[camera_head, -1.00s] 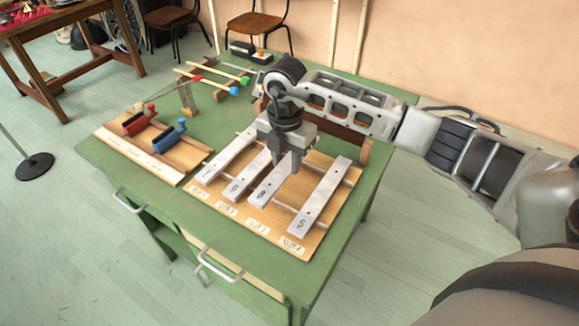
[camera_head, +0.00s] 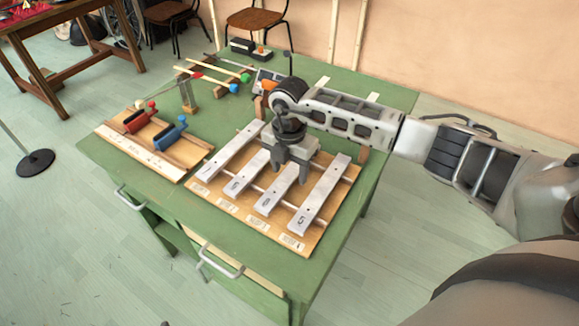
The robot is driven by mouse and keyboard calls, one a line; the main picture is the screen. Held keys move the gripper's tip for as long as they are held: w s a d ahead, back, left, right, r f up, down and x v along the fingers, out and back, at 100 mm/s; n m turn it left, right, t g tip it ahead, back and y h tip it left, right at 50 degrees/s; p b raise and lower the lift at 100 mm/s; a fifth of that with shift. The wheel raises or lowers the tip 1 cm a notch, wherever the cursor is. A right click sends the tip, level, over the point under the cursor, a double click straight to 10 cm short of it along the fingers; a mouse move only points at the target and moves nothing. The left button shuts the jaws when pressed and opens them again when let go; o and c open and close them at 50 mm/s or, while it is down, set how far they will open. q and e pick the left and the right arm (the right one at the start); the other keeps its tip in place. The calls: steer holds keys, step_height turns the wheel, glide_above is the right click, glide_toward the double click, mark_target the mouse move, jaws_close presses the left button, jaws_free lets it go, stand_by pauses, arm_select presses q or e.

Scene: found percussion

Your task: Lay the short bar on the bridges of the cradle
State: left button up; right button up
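The cradle (camera_head: 232,226) is a wooden board with bridges and paper labels near the front of the green table. Several pale metal bars lie across it, spaced side by side. The short bar (camera_head: 270,203) is third from the left, between a neighbouring bar (camera_head: 244,178) and the rightmost, longer bar (camera_head: 320,198). My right gripper (camera_head: 291,173) points down over the short bar, one finger on each side, and appears shut on it. The bar lies at or just above the bridges; contact is hard to tell. My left gripper is not in view.
A wooden rack (camera_head: 168,160) with a red block (camera_head: 138,121) and a blue block (camera_head: 170,135) stands left of the cradle. Mallets with coloured heads (camera_head: 234,88) lie behind.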

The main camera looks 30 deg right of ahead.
mark_target(290, 174)
step_height(290, 174, up, 16)
steer(key=b, duration=0.1)
steer(key=shift+b, duration=0.4)
